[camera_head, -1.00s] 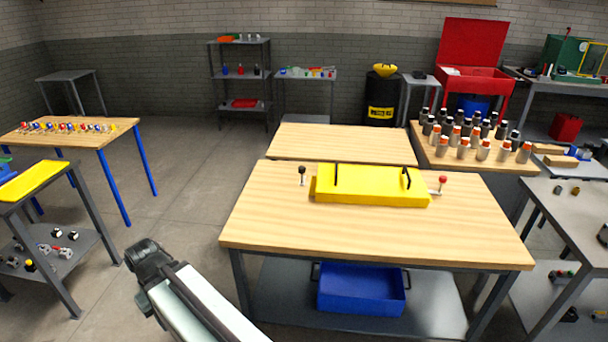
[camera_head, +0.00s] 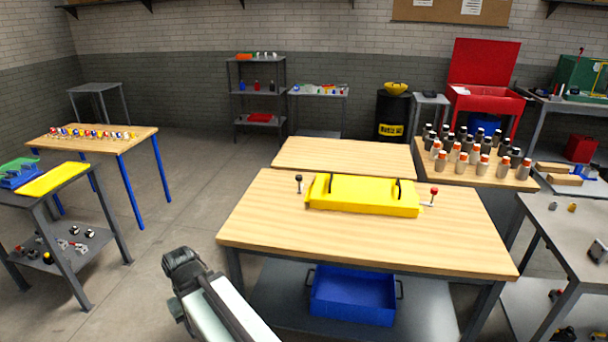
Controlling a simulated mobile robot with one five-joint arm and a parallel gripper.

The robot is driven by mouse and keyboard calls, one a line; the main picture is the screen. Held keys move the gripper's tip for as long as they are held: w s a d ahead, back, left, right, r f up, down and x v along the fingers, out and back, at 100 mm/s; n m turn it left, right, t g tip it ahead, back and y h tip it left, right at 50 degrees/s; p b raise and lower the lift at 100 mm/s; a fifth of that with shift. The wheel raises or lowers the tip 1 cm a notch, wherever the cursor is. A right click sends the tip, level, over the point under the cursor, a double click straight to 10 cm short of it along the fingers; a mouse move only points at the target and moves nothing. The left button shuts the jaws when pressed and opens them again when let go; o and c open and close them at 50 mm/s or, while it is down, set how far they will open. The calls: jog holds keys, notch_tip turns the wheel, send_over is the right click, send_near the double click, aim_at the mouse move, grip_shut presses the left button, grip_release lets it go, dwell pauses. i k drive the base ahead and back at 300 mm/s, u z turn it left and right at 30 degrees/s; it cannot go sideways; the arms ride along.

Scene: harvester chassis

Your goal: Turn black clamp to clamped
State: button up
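The black clamp (camera_head: 299,182) is a small upright post with a black knob. It stands on the wooden bench top (camera_head: 270,228), just left of the yellow block (camera_head: 362,196). Its base is too small to tell whether it is clamped. A similar clamp with a red knob (camera_head: 434,191) stands at the block's right end, with a pale metal part beside it. Part of my arm, pale with a dark joint, shows at the lower left, in front of the bench and well apart from the clamp. I cannot make out gripper fingers.
A blue bin (camera_head: 353,296) sits on the shelf under the bench. A second wooden table (camera_head: 345,155) stands behind it, and bottles crowd a table (camera_head: 455,177) at right. A blue-legged table (camera_head: 95,146) is at left. Open floor (camera_head: 190,215) lies left of the bench.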

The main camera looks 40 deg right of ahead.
aim_at(298, 177)
jog(key=i, duration=1.35)
jog(key=u, duration=0.1)
